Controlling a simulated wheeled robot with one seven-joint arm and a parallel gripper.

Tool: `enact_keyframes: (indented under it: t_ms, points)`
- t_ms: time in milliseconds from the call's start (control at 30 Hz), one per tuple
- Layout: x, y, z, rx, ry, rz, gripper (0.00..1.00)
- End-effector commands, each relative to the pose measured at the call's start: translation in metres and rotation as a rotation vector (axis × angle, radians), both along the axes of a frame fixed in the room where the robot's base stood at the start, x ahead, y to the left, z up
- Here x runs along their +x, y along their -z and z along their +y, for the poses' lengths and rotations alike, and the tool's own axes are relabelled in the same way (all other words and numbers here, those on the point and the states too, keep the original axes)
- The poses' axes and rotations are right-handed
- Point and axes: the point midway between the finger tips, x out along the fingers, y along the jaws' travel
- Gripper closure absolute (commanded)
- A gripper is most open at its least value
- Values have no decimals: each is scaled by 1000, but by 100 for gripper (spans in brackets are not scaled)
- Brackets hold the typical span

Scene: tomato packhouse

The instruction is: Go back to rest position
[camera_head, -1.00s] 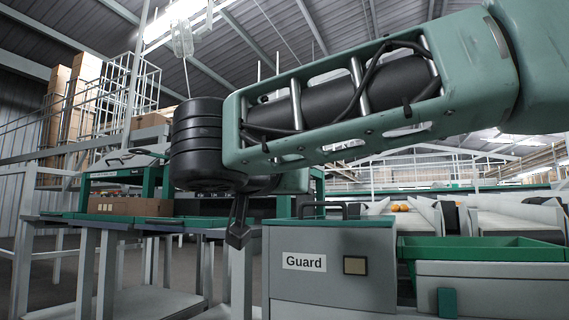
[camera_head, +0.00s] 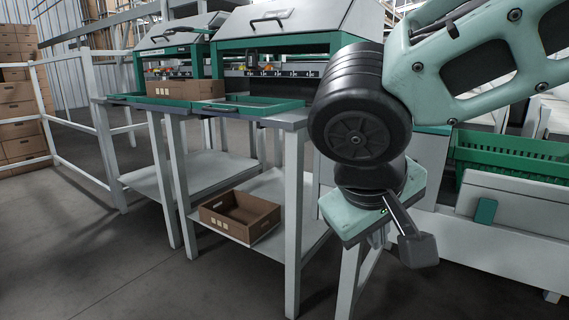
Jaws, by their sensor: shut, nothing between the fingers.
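My gripper (camera_head: 418,250) shows at the right of the middle in the head view, at the lower end of my green and black arm. It points down and to the right, shut and empty. It hangs in front of the grey cabinet and the pale machine side, apart from the tables as far as I can tell.
Two grey tables with green trays (camera_head: 252,106) stand left of my arm. An open cardboard box (camera_head: 240,215) lies on the lower shelf, another (camera_head: 185,90) on top. A green crate (camera_head: 510,155) is at right. White railing (camera_head: 82,128) and bare floor (camera_head: 80,250) are at left.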

Motion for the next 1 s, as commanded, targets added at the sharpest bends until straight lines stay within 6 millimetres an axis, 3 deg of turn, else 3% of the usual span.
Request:
enact_keyframes:
  t_ms: [33, 100, 200, 433, 733, 1000]
  points:
    - [-21, -5, -7, 22, -42, 103, 100]
    - [-48, 6, -11, 70, -108, 224, 100]
    - [-80, 16, -15, 145, -175, 343, 100]
    - [-132, 18, -23, 306, -266, 462, 100]
    - [-131, -47, -20, 309, -276, 461, 100]
    - [-131, -131, -20, 309, -275, 462, 100]
